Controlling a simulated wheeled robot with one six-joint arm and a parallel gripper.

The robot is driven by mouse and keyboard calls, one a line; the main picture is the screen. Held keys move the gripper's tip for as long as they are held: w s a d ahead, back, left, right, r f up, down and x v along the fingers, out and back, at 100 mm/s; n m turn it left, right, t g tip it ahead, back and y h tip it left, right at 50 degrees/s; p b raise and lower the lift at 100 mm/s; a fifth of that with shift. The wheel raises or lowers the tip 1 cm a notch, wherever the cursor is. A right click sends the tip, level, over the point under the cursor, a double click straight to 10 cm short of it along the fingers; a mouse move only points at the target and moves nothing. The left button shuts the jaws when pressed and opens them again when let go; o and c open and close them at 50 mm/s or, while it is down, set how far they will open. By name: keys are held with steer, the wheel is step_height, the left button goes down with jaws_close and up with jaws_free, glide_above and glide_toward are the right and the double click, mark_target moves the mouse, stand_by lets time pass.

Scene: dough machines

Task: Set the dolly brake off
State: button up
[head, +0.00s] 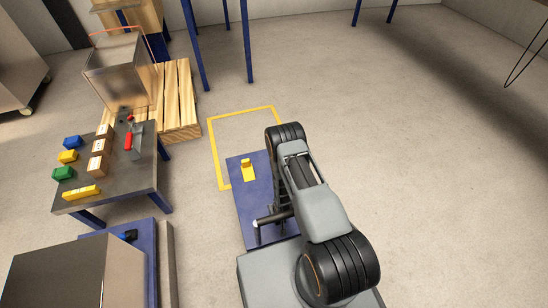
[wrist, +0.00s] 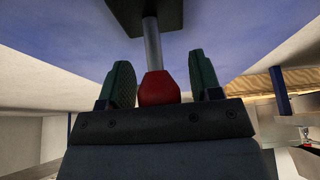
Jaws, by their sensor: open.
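A blue flat platform (head: 256,198), which may be the dolly, sits low on the floor beside my arm, partly inside a yellow floor outline. It carries a small yellow bracket-like part (head: 248,171). In the wrist view, my gripper (wrist: 162,82) is open, with one dark green finger on each side of a red knob (wrist: 158,89). The knob sits on a grey rod (wrist: 152,45) that runs up to a dark block. Both fingers look apart from the knob. Whether the knob is the brake handle I cannot tell. My arm hides part of the platform in the head view.
A grey table (head: 140,175) at the left holds coloured blocks, brown boxes and a red-handled tool. A wooden pallet (head: 186,100) and a metal bin (head: 118,75) stand behind it. A steel-topped machine (head: 80,275) is at lower left. The floor at right is clear.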

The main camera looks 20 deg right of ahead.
steer(key=g, duration=0.1)
steer(key=w+f+g, duration=0.1)
steer(key=g, duration=0.1)
steer(key=shift+f, duration=0.2)
steer(key=shift+w+f+g+b, duration=0.1)
steer(key=shift+f+g+b, duration=0.2)
steer(key=shift+g, duration=0.6)
step_height(320, 180, up, 33)
steer(key=w+t, duration=0.1)
steer(key=w, duration=0.1)
steer(key=shift+w+p, duration=0.3)
steer(key=shift+w, duration=0.05)
steer(key=shift+r, duration=0.1)
